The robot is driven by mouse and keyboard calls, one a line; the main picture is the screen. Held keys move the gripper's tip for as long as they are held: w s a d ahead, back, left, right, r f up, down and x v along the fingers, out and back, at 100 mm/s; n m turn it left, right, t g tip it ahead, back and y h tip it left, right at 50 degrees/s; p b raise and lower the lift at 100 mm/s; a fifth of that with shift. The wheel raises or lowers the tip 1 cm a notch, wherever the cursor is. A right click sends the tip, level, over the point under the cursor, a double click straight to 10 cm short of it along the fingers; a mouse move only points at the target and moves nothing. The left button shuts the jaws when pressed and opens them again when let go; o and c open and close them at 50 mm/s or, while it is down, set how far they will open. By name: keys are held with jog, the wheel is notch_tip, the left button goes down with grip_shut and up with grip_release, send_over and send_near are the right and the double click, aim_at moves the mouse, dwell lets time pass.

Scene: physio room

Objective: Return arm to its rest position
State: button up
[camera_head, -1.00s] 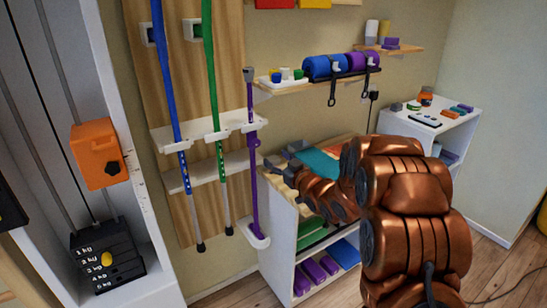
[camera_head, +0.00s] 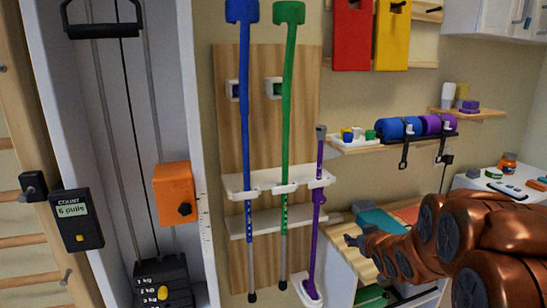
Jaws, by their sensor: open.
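My copper-coloured arm (camera_head: 490,240) reaches in from the lower right. My gripper (camera_head: 352,240) is the small grey end at the left of the arm. It is open, with nothing seen in it. It is in front of or above the wooden-topped white shelf unit (camera_head: 343,272), just right of the purple cane (camera_head: 315,235); the exact gap cannot be told. The lower arm runs out of the picture, and the arm hides part of the unit.
A blue crutch (camera_head: 246,130) and a green crutch (camera_head: 286,130) hang on a wooden panel. A wall shelf (camera_head: 370,146) with blue and purple rolls (camera_head: 398,128) is above my arm. A cable machine with an orange block (camera_head: 174,192) stands left. A white table (camera_head: 468,182) is behind right.

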jog(key=s+a+m+g, duration=0.1)
jog(key=s+g, duration=0.4)
jog(key=s, duration=1.1)
jog(key=s+a+r+m+g+p, duration=0.1)
jog(key=s+a+g, duration=0.3)
jog(key=s, duration=1.2)
jog(key=s+a+m+g+p, duration=0.1)
jog(key=s+g, duration=0.4)
jog(key=s, duration=1.1)
jog(key=shift+a+r+g, duration=0.25)
jog(key=shift+a+g, duration=0.05)
jog(key=shift+a, duration=0.45)
